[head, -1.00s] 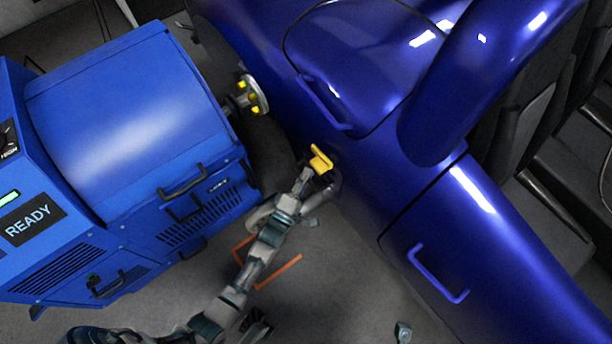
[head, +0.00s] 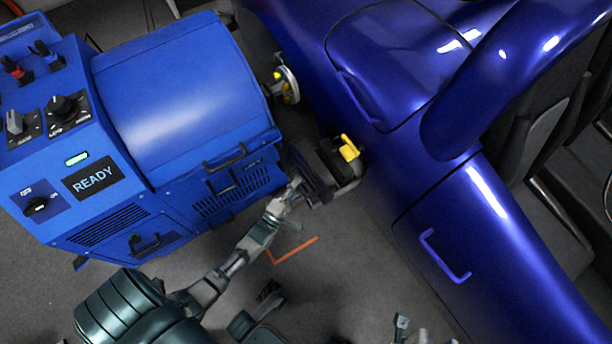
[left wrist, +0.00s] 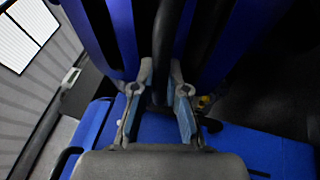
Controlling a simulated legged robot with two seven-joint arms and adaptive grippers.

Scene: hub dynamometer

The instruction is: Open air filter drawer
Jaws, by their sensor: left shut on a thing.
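The blue dynamometer cabinet (head: 185,95) is at the left, with black handles on its vented lower front. One black handle (head: 225,158) shows above the slots. My left arm reaches up and right, and its gripper (head: 297,187) is beside the cabinet's right corner, by a dark block. In the left wrist view the two fingers (left wrist: 161,85) are shut on a dark upright bar (left wrist: 162,50), with blue surfaces and dark gaps behind. I cannot tell for sure which part is the air filter drawer. My right gripper does not show clearly.
The glossy blue car body (head: 470,210) with loop handles is close on the right. A yellow piece (head: 349,148) sits on the dark block near the wheel hub (head: 285,85). Grey floor with an orange line (head: 292,252) is open below.

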